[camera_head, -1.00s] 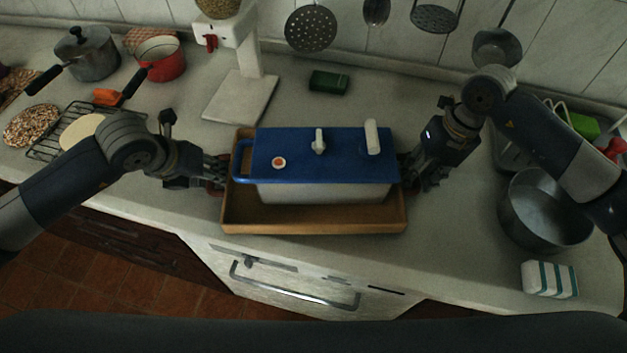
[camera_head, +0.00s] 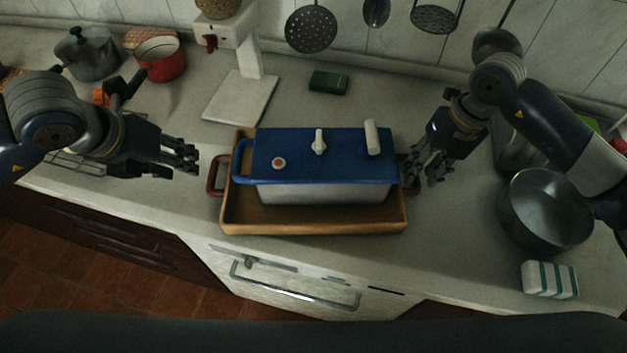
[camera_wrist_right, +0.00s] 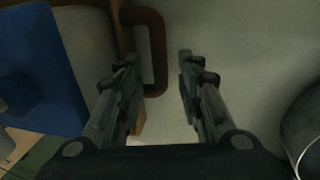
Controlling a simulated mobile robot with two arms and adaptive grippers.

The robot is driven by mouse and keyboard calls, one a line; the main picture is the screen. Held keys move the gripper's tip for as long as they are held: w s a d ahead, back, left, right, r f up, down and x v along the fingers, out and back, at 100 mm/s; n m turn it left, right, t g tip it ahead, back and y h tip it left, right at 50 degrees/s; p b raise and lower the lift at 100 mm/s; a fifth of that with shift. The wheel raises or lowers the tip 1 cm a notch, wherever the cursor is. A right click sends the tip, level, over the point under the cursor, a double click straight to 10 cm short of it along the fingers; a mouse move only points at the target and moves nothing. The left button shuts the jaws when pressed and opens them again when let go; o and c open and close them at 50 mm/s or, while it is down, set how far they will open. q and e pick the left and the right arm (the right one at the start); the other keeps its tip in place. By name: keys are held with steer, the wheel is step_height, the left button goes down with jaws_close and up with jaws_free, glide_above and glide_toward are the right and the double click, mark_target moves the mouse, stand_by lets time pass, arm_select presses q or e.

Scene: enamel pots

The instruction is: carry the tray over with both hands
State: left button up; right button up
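A wooden tray (camera_head: 315,228) with dark red handles lies on the counter. A white container with a blue lid (camera_head: 300,160) sits in it. My left gripper (camera_head: 192,158) is open and empty, to the left of the tray's left handle (camera_head: 213,180) and apart from it. My right gripper (camera_head: 416,172) is at the tray's right end, partly covering the right handle (camera_head: 414,182) there. In the right wrist view, my right gripper (camera_wrist_right: 160,75) has its fingers apart, and the red handle (camera_wrist_right: 157,45) reaches in beside the left finger. Whether they touch is unclear.
A steel pot (camera_head: 545,212) and a striped sponge (camera_head: 549,280) stand to the right. A white stand (camera_head: 240,97) and a green box (camera_head: 328,81) are behind the tray. A red pot (camera_head: 160,60) is at the back left. Counter in front of the tray is narrow.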

steer(key=shift+d+r, duration=0.2)
steer(key=shift+r, duration=0.65)
steer(key=shift+d+r, duration=0.15)
steer(key=shift+r, duration=0.75)
steer(key=shift+d+r, duration=0.2)
steer(key=shift+r, duration=0.65)
steer(key=shift+s+f, duration=0.1)
